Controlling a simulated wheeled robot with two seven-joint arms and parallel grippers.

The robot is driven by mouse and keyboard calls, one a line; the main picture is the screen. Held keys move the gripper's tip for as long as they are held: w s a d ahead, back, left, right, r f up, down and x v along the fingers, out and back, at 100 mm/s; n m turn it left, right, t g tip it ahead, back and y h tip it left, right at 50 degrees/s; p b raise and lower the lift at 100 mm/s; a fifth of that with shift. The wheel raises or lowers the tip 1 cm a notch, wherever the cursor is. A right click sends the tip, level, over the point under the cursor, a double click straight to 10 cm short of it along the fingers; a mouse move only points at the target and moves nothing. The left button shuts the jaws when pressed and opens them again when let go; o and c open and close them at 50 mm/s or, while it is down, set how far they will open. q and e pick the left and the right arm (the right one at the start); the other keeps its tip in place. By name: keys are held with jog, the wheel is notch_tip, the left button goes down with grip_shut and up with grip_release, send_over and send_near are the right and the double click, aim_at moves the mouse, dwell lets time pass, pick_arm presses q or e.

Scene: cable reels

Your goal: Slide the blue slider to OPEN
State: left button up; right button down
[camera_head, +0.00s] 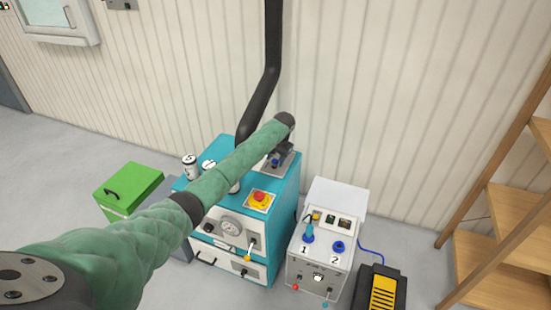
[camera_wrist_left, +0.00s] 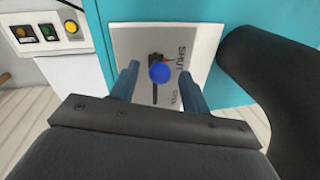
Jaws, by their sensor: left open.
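The blue slider (camera_wrist_left: 160,72) is a round blue knob in a dark slot on a light plate (camera_wrist_left: 205,48). The plate reads SHUT near the slot's upper end in the left wrist view, with smaller, unclear lettering lower down. In the head view the knob (camera_head: 275,162) shows small on top of the teal cabinet (camera_head: 289,190), under my left gripper (camera_head: 276,157). In the left wrist view my open left gripper (camera_wrist_left: 159,76) has one finger either side of the knob, with gaps between. I cannot tell how deep the fingers reach. My right gripper is out of view.
A thick black hose (camera_head: 272,60) rises close beside the plate. The cabinet top carries a red button (camera_head: 260,197) and white cans (camera_head: 190,165). A white control box (camera_head: 335,195) stands right, a green bin (camera_head: 130,188) left, wooden shelves (camera_head: 500,201) far right.

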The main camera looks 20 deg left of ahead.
pick_arm(q)
jog(key=shift+f, duration=0.15)
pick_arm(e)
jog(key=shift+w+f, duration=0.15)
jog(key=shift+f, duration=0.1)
pick_arm(q)
jog(key=shift+c, duration=0.5)
